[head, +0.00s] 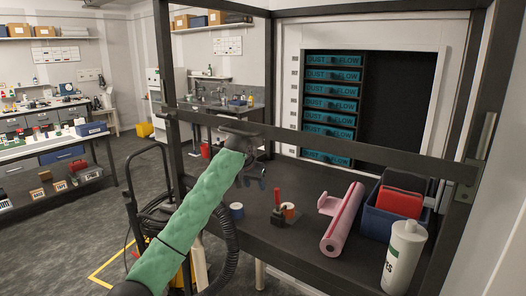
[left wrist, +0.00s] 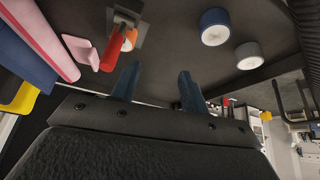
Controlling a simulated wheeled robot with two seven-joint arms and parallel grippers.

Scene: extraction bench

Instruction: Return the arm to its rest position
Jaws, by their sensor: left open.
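My left arm in its green sleeve reaches in from the lower left of the head view. My left gripper (head: 257,178) is at its end, above the left part of the dark bench top (head: 290,250). In the left wrist view the two blue-grey fingers (left wrist: 157,82) stand apart with nothing between them. They are clear of the red-handled tool (head: 278,203), which also shows in the left wrist view (left wrist: 113,46). My right gripper is in neither view.
A blue tape roll (head: 236,211), an orange roll (head: 290,209), a pink roll (head: 342,222), a blue bin (head: 380,222) with a red item and a white bottle (head: 404,258) stand on the bench. Dark frame posts and a crossbar (head: 330,147) border it.

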